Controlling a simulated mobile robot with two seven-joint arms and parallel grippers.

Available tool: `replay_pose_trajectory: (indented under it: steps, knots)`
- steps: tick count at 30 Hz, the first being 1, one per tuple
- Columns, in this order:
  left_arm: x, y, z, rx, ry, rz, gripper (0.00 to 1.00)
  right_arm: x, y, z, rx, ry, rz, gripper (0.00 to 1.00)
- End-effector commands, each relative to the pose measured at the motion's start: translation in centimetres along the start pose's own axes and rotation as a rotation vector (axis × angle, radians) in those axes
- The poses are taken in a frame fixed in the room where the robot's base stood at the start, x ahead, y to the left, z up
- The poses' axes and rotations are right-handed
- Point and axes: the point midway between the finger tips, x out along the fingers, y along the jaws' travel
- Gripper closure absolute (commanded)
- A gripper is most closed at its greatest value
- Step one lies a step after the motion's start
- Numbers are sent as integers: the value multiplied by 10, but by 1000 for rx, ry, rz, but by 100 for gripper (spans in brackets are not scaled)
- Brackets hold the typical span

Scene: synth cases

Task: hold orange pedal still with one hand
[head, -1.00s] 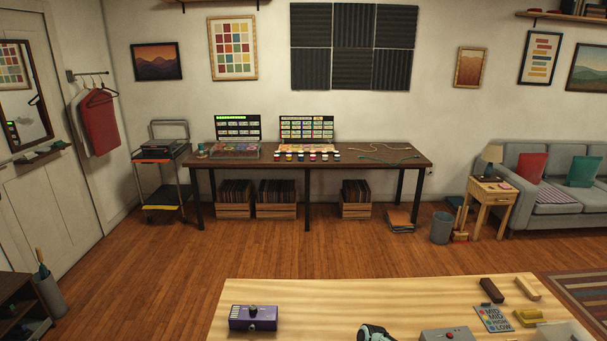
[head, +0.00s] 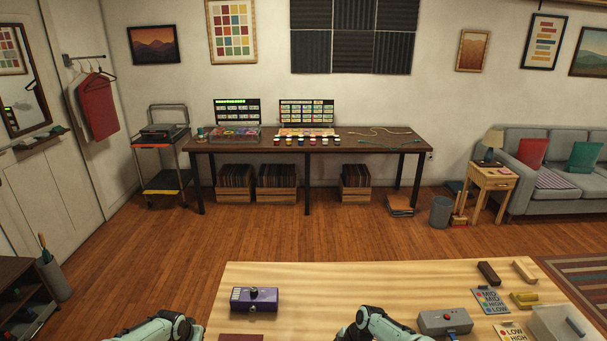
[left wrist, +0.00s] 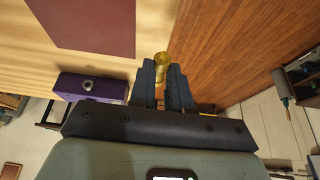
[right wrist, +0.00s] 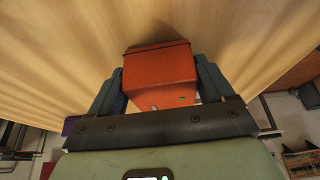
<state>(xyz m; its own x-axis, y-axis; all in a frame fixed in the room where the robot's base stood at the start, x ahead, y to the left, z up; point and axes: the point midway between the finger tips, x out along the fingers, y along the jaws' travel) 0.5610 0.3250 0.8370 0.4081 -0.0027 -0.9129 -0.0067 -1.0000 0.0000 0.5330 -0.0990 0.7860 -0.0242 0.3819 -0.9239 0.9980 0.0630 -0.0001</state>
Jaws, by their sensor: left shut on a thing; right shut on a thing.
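The orange pedal (right wrist: 160,78) shows in the right wrist view as an orange-red box. My right gripper (right wrist: 160,80) is shut on it, with a finger on each side. In the left wrist view, my left gripper (left wrist: 164,75) is shut on a small brass-coloured cylinder (left wrist: 162,62), which sticks out past the fingertips. In the head view only parts of my two arms show at the bottom edge. The gripper tips and the orange pedal are out of that view.
A purple pedal (head: 254,299) stands on the wooden table (head: 330,285) at the left. A dark red mat (left wrist: 90,22) lies near the table's edge.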

Motion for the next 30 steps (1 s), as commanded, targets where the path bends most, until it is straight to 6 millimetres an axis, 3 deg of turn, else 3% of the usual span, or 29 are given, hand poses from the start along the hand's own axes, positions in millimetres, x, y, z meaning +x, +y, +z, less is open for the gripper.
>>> replay_pose_trajectory:
  steps: [14, 17, 21, 25, 30]
  knots:
    - [2, 5, 2, -11, 0, 6, 100, 0, 0, 0, 0, 0, 1, 61]
    - [6, 24, 8, -51, -1, 27, 100, 0, 0, 0, 0, 0, 1, 61]
    - [10, 70, 24, -178, 6, 83, 100, 0, 0, 0, 0, 0, 1, 61]
    - [6, 112, 39, -319, 28, 141, 100, 0, 0, 0, 0, 0, 1, 61]
    - [-3, 149, 55, -460, 61, 207, 100, 0, 0, 0, 0, 0, 1, 61]
